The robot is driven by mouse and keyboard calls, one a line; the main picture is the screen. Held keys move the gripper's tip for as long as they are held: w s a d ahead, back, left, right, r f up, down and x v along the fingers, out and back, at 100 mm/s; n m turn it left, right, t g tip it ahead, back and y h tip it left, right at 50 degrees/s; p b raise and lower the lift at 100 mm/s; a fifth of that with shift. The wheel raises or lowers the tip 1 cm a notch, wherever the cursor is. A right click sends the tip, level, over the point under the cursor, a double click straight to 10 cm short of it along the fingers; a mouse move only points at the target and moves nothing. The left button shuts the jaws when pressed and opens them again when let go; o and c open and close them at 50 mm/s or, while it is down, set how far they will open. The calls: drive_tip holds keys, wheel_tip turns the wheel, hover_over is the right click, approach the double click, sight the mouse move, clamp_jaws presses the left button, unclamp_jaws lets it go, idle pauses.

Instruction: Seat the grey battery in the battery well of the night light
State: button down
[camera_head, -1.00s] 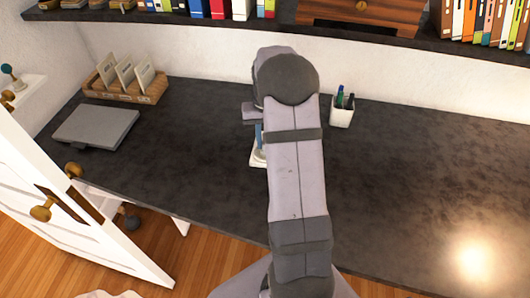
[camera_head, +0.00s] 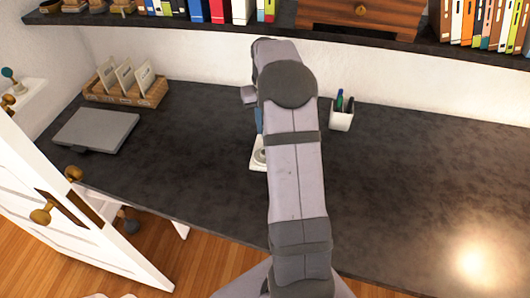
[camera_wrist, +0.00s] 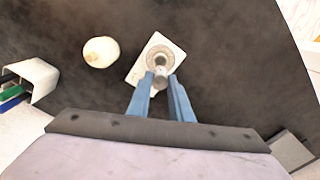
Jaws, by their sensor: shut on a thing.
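The night light (camera_wrist: 138,72) is a white plate with a round well ring; it lies on the dark desk ahead of my gripper in the wrist view. In the head view the night light (camera_head: 257,166) is partly hidden by my arm. My gripper (camera_wrist: 160,79), with two blue fingers, is shut on the grey battery (camera_wrist: 160,72), a small cylinder. The battery overlaps the well ring in the wrist view; I cannot tell whether it is inside or above it. The head view shows only a bit of a blue finger beside my arm, and the battery is hidden there.
A round cream-white piece (camera_wrist: 101,52) lies left of the night light in the wrist view. A white pen cup (camera_head: 341,118) stands near the wall. A closed grey laptop-like slab (camera_head: 96,129) and a card rack (camera_head: 126,92) are at left. The desk's right side is clear.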

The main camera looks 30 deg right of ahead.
drive_tip(key=shift+f+p, duration=1.4)
drive_tip(key=shift+f, duration=3.35)
drive_tip(key=shift+f, duration=0.2)
drive_tip(key=c, duration=1.6)
unclamp_jaws()
drive_tip(key=shift+r, duration=0.1)
wheel_tip(320, 180, up, 12)
drive_tip(key=b, duration=0.3)
drive_tip(key=shift+r+b, duration=0.15)
drive_tip(key=shift+b, duration=0.25)
